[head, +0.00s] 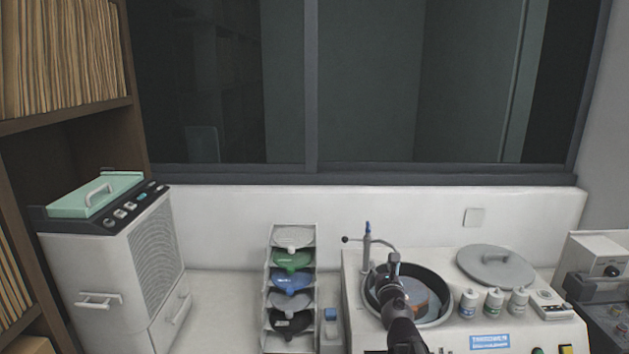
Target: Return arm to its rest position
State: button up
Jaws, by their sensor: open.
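My gripper (392,285) and the dark end of my arm reach up from the bottom edge, right of centre. The rest of the arm is out of view.
A rack of coloured discs (291,283) is left. A cabinet unit (140,262) stands farther left; the counter (222,300) between is clear.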

jog(key=s+d+f+m+g+h, duration=0.2)
jog(key=d+f+m+g, duration=0.1)
jog(key=m, duration=0.5)
jog(key=s+d+f+m+g+h+b, duration=0.1)
jog(key=s+d+f+m+g+h, duration=0.1)
jog(key=f+m, duration=0.3)
jog(key=s+d+f+m+g+h+b, duration=0.1)
jog(key=s+d+f+m+g+h, duration=0.1)
jog(key=m, duration=0.9)
jog(key=shift+s+d+f+m+g+h, duration=0.3)
jog(key=shift+s+d+f+g+h, duration=0.1)
jog(key=shift+s+d+f+g, duration=0.65)
jog(key=s+a+f+m+g+y+b, duration=0.1)
jog(key=s+a+f+m+g+y, duration=0.5)
jog(key=s+a+f+m+g, duration=0.3)
jog(key=s+f+m, duration=0.1)
jog(key=s+m, duration=0.1)
jog(key=s, duration=0.2)
jog(key=shift+s+a+m+y, duration=0.3)
jog(key=shift+s+a+y, duration=0.05)
jog(key=shift+s+y, duration=0.05)
jog(key=shift+d, duration=0.1)
